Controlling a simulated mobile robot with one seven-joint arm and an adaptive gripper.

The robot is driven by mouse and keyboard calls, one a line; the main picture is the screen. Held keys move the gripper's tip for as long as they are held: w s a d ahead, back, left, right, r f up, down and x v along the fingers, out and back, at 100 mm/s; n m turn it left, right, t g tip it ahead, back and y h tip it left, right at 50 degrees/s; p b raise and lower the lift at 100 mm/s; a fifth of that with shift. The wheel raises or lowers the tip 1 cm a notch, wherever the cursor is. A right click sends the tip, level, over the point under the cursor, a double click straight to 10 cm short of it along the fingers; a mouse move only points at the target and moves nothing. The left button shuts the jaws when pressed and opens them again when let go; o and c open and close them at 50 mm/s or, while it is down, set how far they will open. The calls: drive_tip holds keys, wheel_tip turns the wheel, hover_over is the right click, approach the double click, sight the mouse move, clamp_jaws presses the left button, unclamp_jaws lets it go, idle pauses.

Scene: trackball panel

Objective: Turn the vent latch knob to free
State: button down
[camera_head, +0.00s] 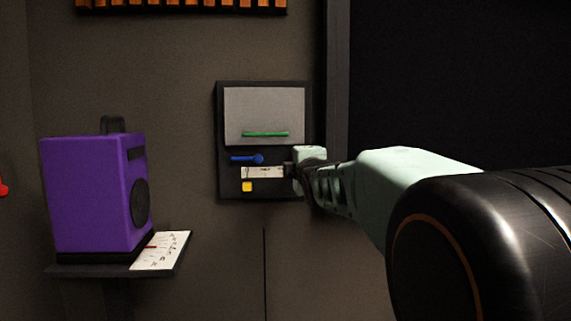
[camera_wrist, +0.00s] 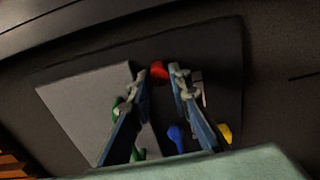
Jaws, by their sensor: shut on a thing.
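A dark panel (camera_head: 222,120) is fixed to the wall, and it also fills the middle of the wrist view (camera_wrist: 225,50). A red knob (camera_wrist: 159,69) shows between my fingertips in the wrist view. It is hidden behind my gripper in the head view. My gripper (camera_head: 291,170) is at the panel's lower right, shut on the red knob; its fingertips (camera_wrist: 161,72) sit on either side of it. A blue lever-shaped knob (camera_head: 246,158) lies left of my gripper and also shows in the wrist view (camera_wrist: 176,138). The white label's (camera_head: 262,172) text is unreadable.
The panel has a grey cover (camera_head: 264,108) with a green bar (camera_head: 266,134) and a yellow square button (camera_head: 247,187). A purple box (camera_head: 95,195) stands on a small shelf (camera_head: 90,271) at left, beside a white card (camera_head: 163,251). A dark post (camera_head: 337,80) stands right of the panel.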

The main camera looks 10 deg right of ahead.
idle(0.3)
drive_tip(key=c, duration=1.8)
unclamp_jaws()
drive_tip(key=shift+o, duration=0.2)
